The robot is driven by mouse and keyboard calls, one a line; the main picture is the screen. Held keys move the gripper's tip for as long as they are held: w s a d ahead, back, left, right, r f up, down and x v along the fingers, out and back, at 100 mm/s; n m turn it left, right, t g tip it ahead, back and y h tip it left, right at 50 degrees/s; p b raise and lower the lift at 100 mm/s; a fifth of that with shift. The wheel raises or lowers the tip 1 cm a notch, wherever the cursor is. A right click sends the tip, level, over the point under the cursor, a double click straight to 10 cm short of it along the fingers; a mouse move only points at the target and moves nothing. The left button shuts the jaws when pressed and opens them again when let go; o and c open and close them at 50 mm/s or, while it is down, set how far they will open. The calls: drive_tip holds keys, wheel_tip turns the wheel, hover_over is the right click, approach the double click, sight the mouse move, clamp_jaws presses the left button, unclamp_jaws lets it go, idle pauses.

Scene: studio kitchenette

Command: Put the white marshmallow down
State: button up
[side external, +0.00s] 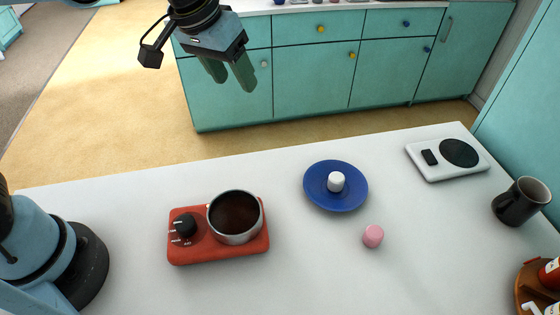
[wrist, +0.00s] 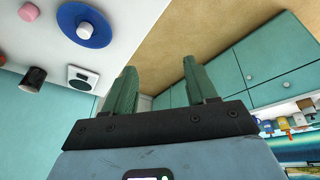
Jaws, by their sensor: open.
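The white marshmallow (side external: 336,181) rests on a round blue plate (side external: 318,197) on the white counter. In the wrist view the marshmallow (wrist: 85,29) and the blue plate (wrist: 68,18) show at the upper left. My gripper (side external: 231,80) is open and empty, raised up and back from the counter, over the floor in front of the teal cabinets. Its two green fingers stand apart in the wrist view (wrist: 158,80). It touches neither the marshmallow nor the plate.
A pink marshmallow (side external: 373,236) lies right of and nearer than the plate. A red burner (side external: 190,251) holds a pot of dark contents (side external: 235,217). A white scale (side external: 433,167), a black mug (side external: 520,201) and a wooden tray (side external: 524,290) with bottles stand at the right. The counter's front middle is clear.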

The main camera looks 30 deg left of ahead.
drive_tip(key=s+a+f+t+y, duration=0.1)
drive_tip(key=s+a+f+t, duration=0.2)
drive_tip(key=s+a+f, duration=0.2)
drive_tip(key=s+a, duration=0.3)
drive_tip(key=a, duration=0.2)
drive_tip(key=shift+s+a, duration=0.2)
drive_tip(key=shift+s, duration=0.05)
drive_tip(key=shift+o, duration=0.3)
idle(0.5)
